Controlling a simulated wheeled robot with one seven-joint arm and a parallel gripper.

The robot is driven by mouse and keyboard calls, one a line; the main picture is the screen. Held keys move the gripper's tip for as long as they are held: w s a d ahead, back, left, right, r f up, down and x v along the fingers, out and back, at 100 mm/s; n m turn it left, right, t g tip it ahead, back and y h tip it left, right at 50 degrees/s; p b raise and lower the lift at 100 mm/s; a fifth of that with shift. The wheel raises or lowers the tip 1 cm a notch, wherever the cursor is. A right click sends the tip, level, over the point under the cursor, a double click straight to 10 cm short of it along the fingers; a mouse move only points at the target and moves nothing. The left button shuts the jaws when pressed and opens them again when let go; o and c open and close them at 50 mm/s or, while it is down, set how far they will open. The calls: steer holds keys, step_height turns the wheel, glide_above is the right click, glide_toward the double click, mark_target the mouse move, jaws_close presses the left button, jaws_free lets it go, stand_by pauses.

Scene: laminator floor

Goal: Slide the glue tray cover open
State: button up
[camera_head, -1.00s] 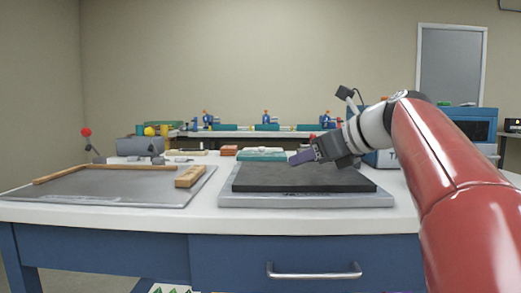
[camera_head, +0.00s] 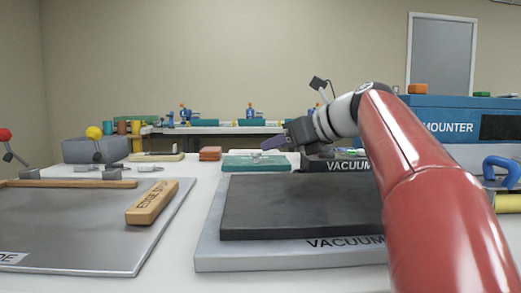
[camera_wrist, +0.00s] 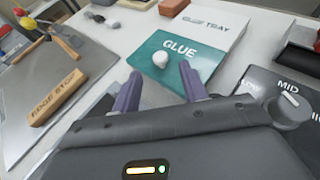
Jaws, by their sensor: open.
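The glue tray cover (camera_head: 240,166) is a flat teal plate at the back of the white table. It also shows in the wrist view (camera_wrist: 200,62), marked GLUE, with a round white knob (camera_wrist: 160,60) on top. A white part marked GLUE TRAY (camera_wrist: 222,22) lies directly beyond the cover. My gripper (camera_head: 273,143) is near the cover's right side in the head view. In the wrist view its two purple fingers (camera_wrist: 160,74) are apart and empty. The knob appears between and just beyond the fingertips, apparently untouched.
A dark vacuum plate (camera_head: 295,205) lies in front of the cover. A grey board with a wooden edge stop (camera_head: 152,201) is at left. A brown block (camera_head: 210,153) stands left of the cover. A control knob (camera_wrist: 290,110) is close on the right in the wrist view.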

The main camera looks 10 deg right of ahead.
mark_target(257, 152)
steer(key=x, duration=0.5)
steer(key=shift+w+a+f, duration=0.15)
steer(key=shift+w+f, duration=0.05)
steer(key=shift+w, duration=0.05)
jaws_close()
